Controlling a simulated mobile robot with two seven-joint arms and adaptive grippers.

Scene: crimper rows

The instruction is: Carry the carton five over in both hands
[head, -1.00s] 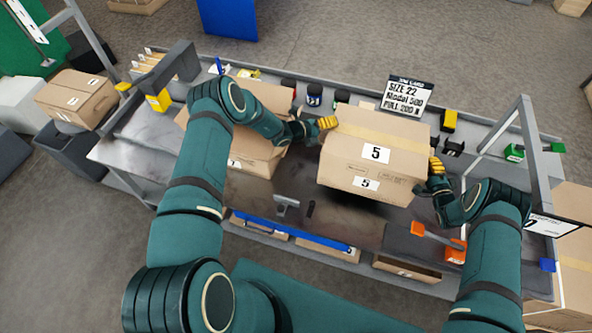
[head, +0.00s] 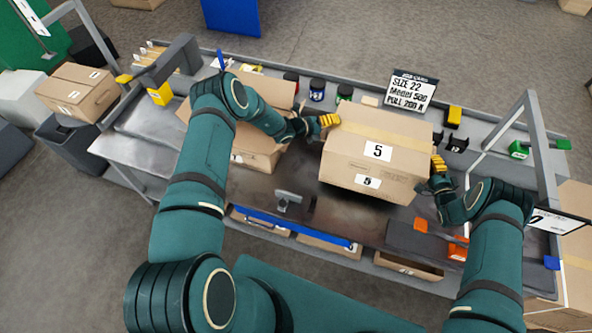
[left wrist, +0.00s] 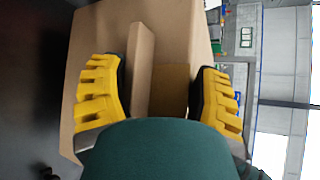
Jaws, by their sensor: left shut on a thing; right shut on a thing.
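The carton five (head: 350,160) is a closed brown box with tape on top and white "5" labels. It is level over the right half of the bench in the head view. My left gripper (head: 327,122) is shut on its upper left edge, and my right gripper (head: 438,165) is at its right side, shut on it. In the left wrist view, yellow fingers (left wrist: 150,95) stand on both sides of a cardboard edge of the carton (left wrist: 85,40). Whether its underside touches the bench is hard to tell.
An open carton (head: 262,90) stands left of carton five, partly behind my left arm. Jars, a sign (head: 411,91) and small blocks line the bench's back edge. A metal frame (head: 545,150) rises at right. A grey tool (head: 288,198) lies on the bare front middle.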

